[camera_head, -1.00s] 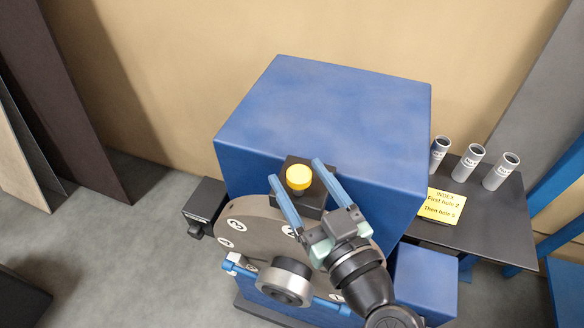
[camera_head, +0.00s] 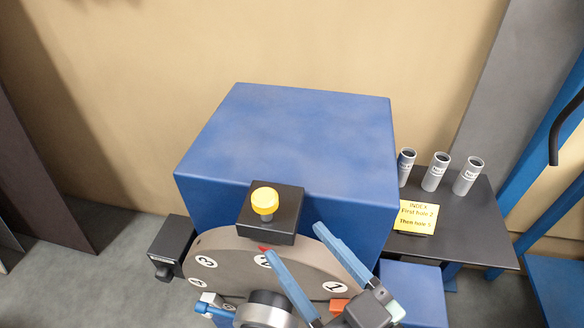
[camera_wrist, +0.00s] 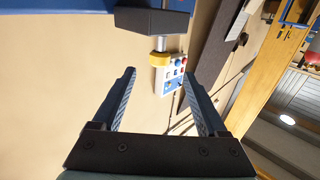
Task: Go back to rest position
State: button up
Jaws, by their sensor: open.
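My gripper (camera_head: 292,243) is open and empty in the head view, in front of the numbered grey disc (camera_head: 222,258) of the blue machine (camera_head: 285,135). Its blue fingers lie below and right of the yellow knob (camera_head: 264,201), apart from it. The knob stands on a black block (camera_head: 285,212) at the disc's top edge. In the wrist view the open fingers (camera_wrist: 162,95) have nothing between them. The yellow knob (camera_wrist: 160,59) and black block (camera_wrist: 152,20) show beyond the fingertips there.
A dark side table (camera_head: 465,225) at the right holds several grey tubes (camera_head: 435,172) and a yellow INDEX note (camera_head: 416,217). A black box (camera_head: 171,248) juts out left of the disc. A silver hub (camera_head: 266,310) stands out from the disc. Open floor shows at the left.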

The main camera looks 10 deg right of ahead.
jog(key=w+a+r+m+t+h, duration=0.15)
jog(key=w+r, duration=0.25)
jog(key=r, duration=0.4)
jog(key=w+r+t+h, duration=0.2)
jog(key=w+r, duration=0.3)
jog(key=r, duration=0.3)
jog(key=s+a+r+m+t+h, duration=0.1)
jog(key=s+r+m+t+h, duration=0.1)
jog(key=r, duration=0.9)
jog(key=s+a+r+m+t+h, duration=0.2)
jog(key=s+r+t, duration=0.3)
jog(key=r, duration=0.6)
jog(key=shift+r+t+h, duration=0.15)
jog(key=shift+t+h, duration=0.2)
jog(key=shift+t, duration=0.1)
jog(key=shift+a, duration=0.1)
